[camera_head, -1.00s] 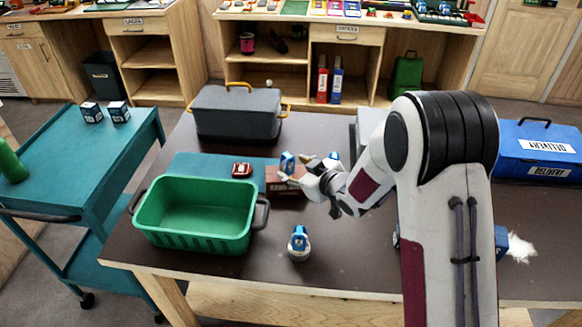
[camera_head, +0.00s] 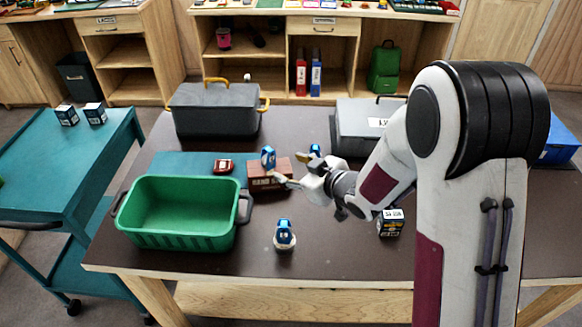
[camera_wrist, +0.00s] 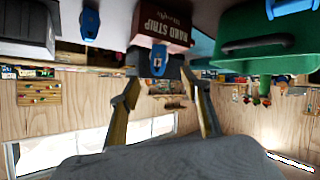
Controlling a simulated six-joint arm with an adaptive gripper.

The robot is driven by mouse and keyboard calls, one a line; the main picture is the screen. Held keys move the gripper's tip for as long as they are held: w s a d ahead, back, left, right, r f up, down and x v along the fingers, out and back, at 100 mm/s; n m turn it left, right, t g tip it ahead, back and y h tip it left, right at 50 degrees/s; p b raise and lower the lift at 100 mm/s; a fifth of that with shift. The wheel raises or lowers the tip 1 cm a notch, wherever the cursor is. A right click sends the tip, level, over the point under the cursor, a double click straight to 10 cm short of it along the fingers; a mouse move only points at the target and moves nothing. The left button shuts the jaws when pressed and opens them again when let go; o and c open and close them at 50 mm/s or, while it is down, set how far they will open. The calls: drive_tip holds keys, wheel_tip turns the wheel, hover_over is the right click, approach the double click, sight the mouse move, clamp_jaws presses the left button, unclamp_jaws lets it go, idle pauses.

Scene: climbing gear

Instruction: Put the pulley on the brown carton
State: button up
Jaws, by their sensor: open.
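The brown carton (camera_head: 257,182) lies on the dark table behind the green crate; its lettering shows upside down in the wrist view (camera_wrist: 163,22). A blue pulley (camera_head: 268,158) stands upright on the carton top; it also shows in the wrist view (camera_wrist: 158,62). My gripper (camera_head: 291,168) is open just right of the carton, its fingers pointing at the pulley. In the wrist view my gripper (camera_wrist: 160,74) has its two fingers spread with a gap on each side of the pulley. It holds nothing.
The green crate (camera_head: 182,241) is left of the carton. Another blue item (camera_head: 315,150) stands behind my gripper. A blue-topped item (camera_head: 285,236) stands in front. A dark box (camera_head: 390,222) is right. A grey toolbox (camera_head: 215,117) and a grey case (camera_head: 350,135) are behind.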

idle(0.7)
drive_tip(key=s+d+r+m+h, duration=0.3)
drive_tip(key=s+d+r+h, duration=0.15)
drive_tip(key=d+r, duration=0.35)
drive_tip(key=s+d+r+m+h, duration=0.3)
drive_tip(key=s+d+r, duration=0.25)
drive_tip(key=d, duration=0.35)
drive_tip(key=s+d+r+m+g, duration=0.1)
drive_tip(key=s+m+g, duration=0.3)
drive_tip(key=s, duration=2.1)
drive_tip(key=shift+s+d+r+m, duration=0.15)
drive_tip(key=shift+s+d+m, duration=0.2)
drive_tip(key=shift+d, duration=0.3)
